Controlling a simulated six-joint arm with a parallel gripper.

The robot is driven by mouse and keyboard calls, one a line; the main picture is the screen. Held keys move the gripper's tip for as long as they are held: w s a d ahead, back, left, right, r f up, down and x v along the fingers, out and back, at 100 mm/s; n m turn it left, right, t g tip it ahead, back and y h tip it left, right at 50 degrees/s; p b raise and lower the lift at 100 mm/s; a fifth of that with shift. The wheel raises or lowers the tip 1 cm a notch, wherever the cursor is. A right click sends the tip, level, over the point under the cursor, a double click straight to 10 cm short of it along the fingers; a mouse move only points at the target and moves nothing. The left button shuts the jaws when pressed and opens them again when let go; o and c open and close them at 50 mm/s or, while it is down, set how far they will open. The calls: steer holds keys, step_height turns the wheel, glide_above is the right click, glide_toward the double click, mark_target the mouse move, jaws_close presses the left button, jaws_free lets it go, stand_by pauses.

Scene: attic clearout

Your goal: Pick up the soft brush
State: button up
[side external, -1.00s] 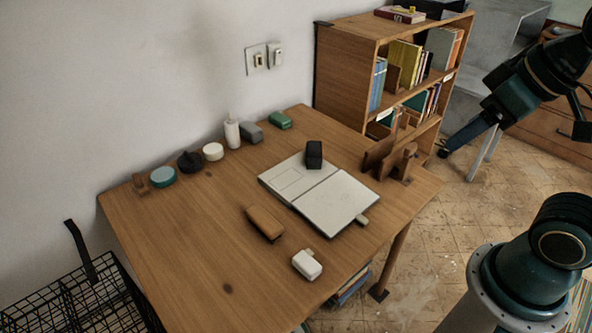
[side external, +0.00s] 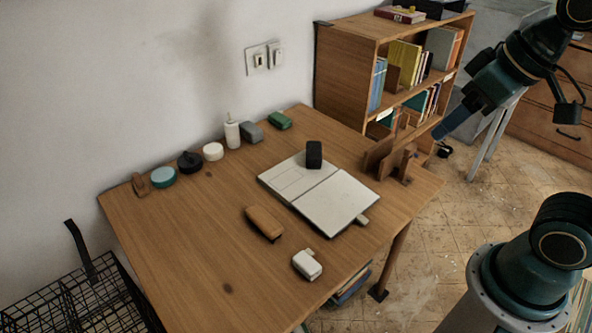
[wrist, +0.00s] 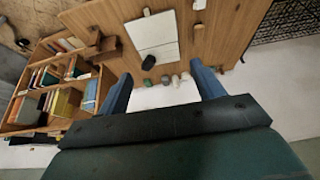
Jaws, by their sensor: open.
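The likely soft brush is a brown oblong block with a dark underside (side external: 264,222). It lies on the wooden table (side external: 190,255), left of the open book. In the wrist view a small brown shape (wrist: 199,31) beside the book appears to be the same thing. My gripper (side external: 440,134) is in the air at the right, beyond the table's right edge and well apart from the brush. In the wrist view its two blue fingers (wrist: 160,70) are spread with nothing between them.
An open book (side external: 335,200) carries a black block (side external: 314,154). A white item (side external: 307,264) lies near the front edge. Wooden stands (side external: 392,158) rise at the right, by a bookcase (side external: 345,75). Several small items, including a white bottle (side external: 232,132), line the wall side.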

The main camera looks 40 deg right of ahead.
steer(key=w+a+g, duration=0.1)
steer(key=w+a, duration=0.2)
steer(key=w, duration=0.7)
steer(key=g, duration=0.4)
glide_above(264, 218)
step_height(264, 218, down, 24)
steer(key=shift+w+d+f, duration=0.1)
steer(key=shift+f, duration=1.95)
steer(key=shift+w+f, duration=0.1)
steer(key=shift+f, duration=1.95)
steer(key=shift+s+f, duration=0.1)
steer(key=shift+f, duration=2.5)
